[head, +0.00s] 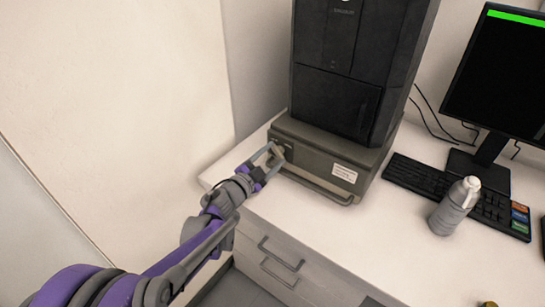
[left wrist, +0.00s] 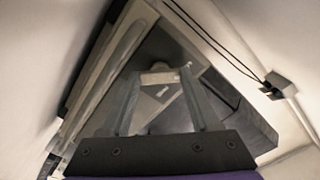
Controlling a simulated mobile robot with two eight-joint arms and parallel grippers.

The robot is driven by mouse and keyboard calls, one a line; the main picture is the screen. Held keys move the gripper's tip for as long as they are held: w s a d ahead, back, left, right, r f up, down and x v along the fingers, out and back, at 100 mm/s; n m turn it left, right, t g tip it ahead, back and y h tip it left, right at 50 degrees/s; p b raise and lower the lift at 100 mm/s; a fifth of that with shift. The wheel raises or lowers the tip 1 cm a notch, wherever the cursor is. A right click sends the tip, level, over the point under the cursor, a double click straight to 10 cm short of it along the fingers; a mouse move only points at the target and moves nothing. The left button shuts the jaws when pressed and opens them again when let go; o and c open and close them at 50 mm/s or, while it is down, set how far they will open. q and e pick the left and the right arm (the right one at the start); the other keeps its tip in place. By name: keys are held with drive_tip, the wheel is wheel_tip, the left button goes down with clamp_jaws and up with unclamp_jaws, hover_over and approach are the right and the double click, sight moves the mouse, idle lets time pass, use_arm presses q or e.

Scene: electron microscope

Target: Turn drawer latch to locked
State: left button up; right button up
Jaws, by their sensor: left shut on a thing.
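The drawer unit (head: 318,150) is a grey-green box under the black microscope cabinet. It has a long bar handle (head: 318,187) along its front and a white label. The latch (head: 278,151) is a small light knob near the left end of its front. My left gripper (head: 272,155) reaches in from the left and is shut on the latch. In the left wrist view the gripper's two fingers (left wrist: 160,82) lean in toward the latch, and their tips hide much of it. The latch's exact angle is hard to tell. My right gripper is in neither view.
The black microscope cabinet (head: 338,95) stands on the drawer unit. To the right are a keyboard (head: 425,178), a grey bottle (head: 455,206) and a monitor (head: 505,75). The white counter (head: 330,232) is clear in front of the drawer unit. A wall rises close on the left.

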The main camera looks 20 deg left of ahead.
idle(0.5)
use_arm(q)
drive_tip(key=o, duration=1.4)
drive_tip(key=shift+c, duration=0.2)
drive_tip(key=v, duration=1)
drive_tip(key=shift+s+p, duration=0.4)
drive_tip(key=shift+p, duration=0.05)
drive_tip(key=shift+a, duration=0.15)
